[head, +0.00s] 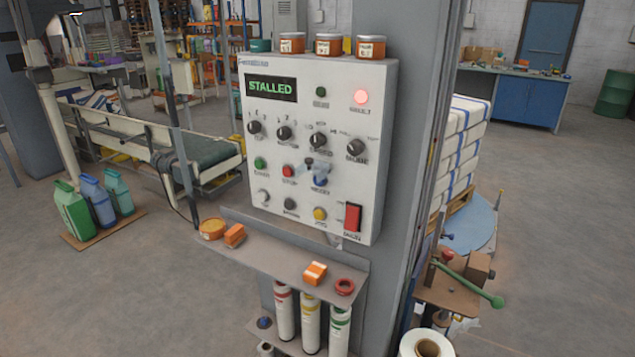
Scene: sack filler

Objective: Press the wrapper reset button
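A pale grey control panel (300,128) is fixed to a column in the middle of the head view. Its screen (271,87) reads STALLED in green. A red lamp (361,96) is lit at its upper right, beside a dark green lamp (320,91). A blue button (320,181) sits low on the panel, with a clear, pale piece that looks like a raised cover (316,166) just above it. A green button (260,163), red button (288,171) and yellow button (320,213) are nearby. The small labels are too blurred to read surely. Neither gripper is in view.
Several dark knobs (319,141) and a red rocker switch (352,216) share the panel. Jars (329,45) stand on its top. A shelf (280,252) with small orange items juts out below. A conveyor (205,152) is behind left; stacked wrapped sacks (462,135) stand behind right.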

